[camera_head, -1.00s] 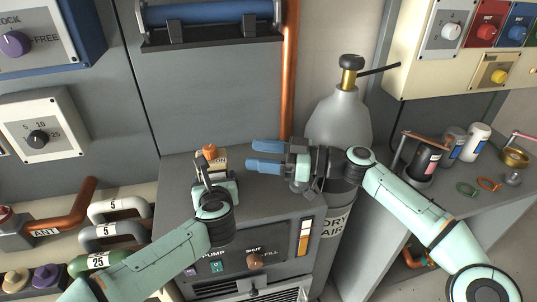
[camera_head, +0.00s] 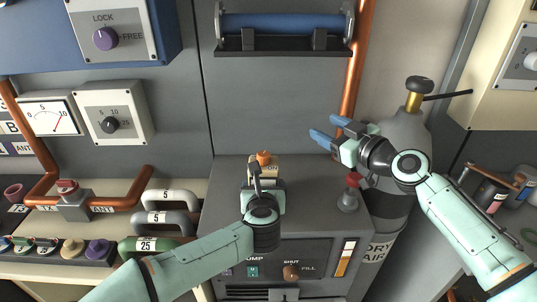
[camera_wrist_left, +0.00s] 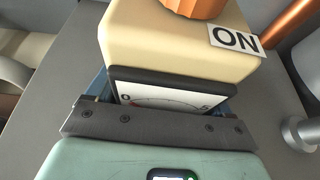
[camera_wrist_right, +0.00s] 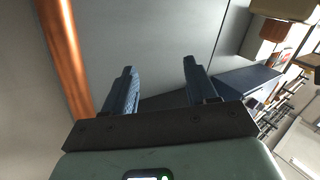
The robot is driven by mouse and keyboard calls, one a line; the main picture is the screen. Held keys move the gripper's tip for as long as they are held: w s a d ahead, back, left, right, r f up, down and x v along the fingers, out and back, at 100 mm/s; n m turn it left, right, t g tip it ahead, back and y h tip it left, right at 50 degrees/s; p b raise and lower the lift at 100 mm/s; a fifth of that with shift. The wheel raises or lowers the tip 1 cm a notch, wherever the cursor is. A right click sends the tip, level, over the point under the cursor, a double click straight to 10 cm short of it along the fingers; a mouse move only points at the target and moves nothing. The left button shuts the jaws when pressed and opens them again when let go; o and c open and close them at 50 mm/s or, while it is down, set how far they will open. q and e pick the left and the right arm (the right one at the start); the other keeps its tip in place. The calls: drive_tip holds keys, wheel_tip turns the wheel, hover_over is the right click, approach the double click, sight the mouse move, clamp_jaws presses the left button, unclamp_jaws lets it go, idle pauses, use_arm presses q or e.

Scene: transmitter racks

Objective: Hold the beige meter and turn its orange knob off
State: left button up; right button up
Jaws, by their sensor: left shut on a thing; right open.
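The beige meter (camera_wrist_left: 160,48) stands on the grey cabinet top. Its white dial (camera_wrist_left: 160,100) and ON label (camera_wrist_left: 236,38) show in the left wrist view. The orange knob (camera_head: 264,158) is on top of the meter; the left wrist view cuts it off at the top edge (camera_wrist_left: 195,6). My left gripper (camera_head: 263,183) is shut on the meter, one finger at each side, and hides much of it in the head view. My right gripper (camera_head: 338,136) is open and empty, above and to the right of the meter, with its blue fingers pointing left.
A red-topped grey fitting (camera_head: 348,195) stands on the cabinet top (camera_head: 225,180) below my right gripper. A copper pipe (camera_head: 360,65) and a grey gas cylinder (camera_head: 402,140) stand behind and right. A blue roller (camera_head: 285,22) is on the wall above.

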drive_tip(key=w+d+r+n+t+h, duration=0.35)
drive_tip(key=d+n+t, duration=0.3)
drive_tip(key=n, duration=0.65)
drive_tip(key=s+a+r+n+g+y, duration=0.1)
drive_tip(key=s+a+n+y, duration=0.15)
drive_tip(key=n+y, duration=0.4)
drive_tip(key=n+g+y, duration=0.5)
drive_tip(key=n+g, duration=0.8)
drive_tip(key=n, duration=0.7)
approach(264, 153)
drive_tip(key=x, duration=1)
drive_tip(key=shift+f, duration=0.1)
drive_tip(key=shift+c, duration=0.3)
drive_tip(key=c, duration=0.9)
